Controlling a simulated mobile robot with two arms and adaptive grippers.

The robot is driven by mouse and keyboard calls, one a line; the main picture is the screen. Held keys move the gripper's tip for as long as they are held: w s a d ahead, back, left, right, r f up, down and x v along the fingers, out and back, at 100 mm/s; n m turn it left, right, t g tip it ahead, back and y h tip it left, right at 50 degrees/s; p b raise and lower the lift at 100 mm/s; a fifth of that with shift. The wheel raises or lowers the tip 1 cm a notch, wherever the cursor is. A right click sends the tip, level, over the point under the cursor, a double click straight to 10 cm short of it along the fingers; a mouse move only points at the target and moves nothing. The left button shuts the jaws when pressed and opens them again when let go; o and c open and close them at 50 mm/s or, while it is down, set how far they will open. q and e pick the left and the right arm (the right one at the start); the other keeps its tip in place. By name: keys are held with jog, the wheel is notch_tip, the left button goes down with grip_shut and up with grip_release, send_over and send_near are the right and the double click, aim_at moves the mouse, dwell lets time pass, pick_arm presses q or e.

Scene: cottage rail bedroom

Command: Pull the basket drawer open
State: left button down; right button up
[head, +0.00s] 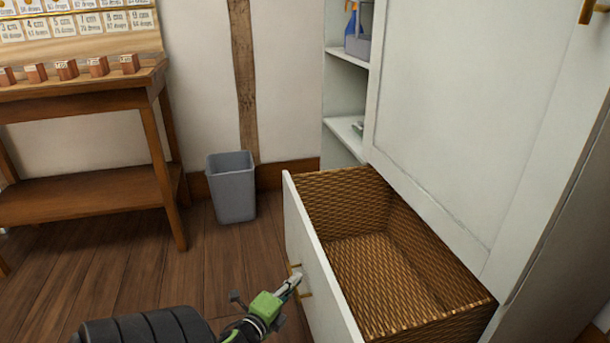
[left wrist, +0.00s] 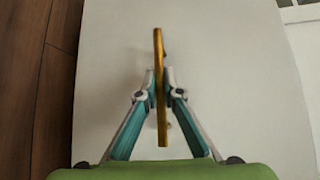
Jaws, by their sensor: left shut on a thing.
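The basket drawer (head: 390,268) has woven wicker walls and a white front panel (head: 303,248). It stands well out from the white cabinet and looks empty. Its brass handle (head: 305,294) is on the front panel. The handle also shows in the left wrist view (left wrist: 160,75), as a bar between my fingers. My left gripper (head: 292,283) is shut on the handle. In the left wrist view, the two fingertips of my left gripper (left wrist: 160,85) press on the bar from both sides. My right gripper is not in view.
The white cabinet (head: 470,110) rises behind the drawer, with open shelves (head: 345,125) at its left. A grey bin (head: 232,187) stands on the floor by the wall. A wooden table (head: 85,190) is at the left. Wooden floor (head: 150,270) between them is clear.

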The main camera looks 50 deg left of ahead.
pick_arm(q)
jog(key=shift+s+a, duration=0.1)
jog(key=shift+s, duration=0.05)
jog(key=c, duration=2.2)
grip_release()
jog(key=shift+o, duration=0.2)
jog(key=v, duration=1.2)
jog(key=shift+f, duration=0.1)
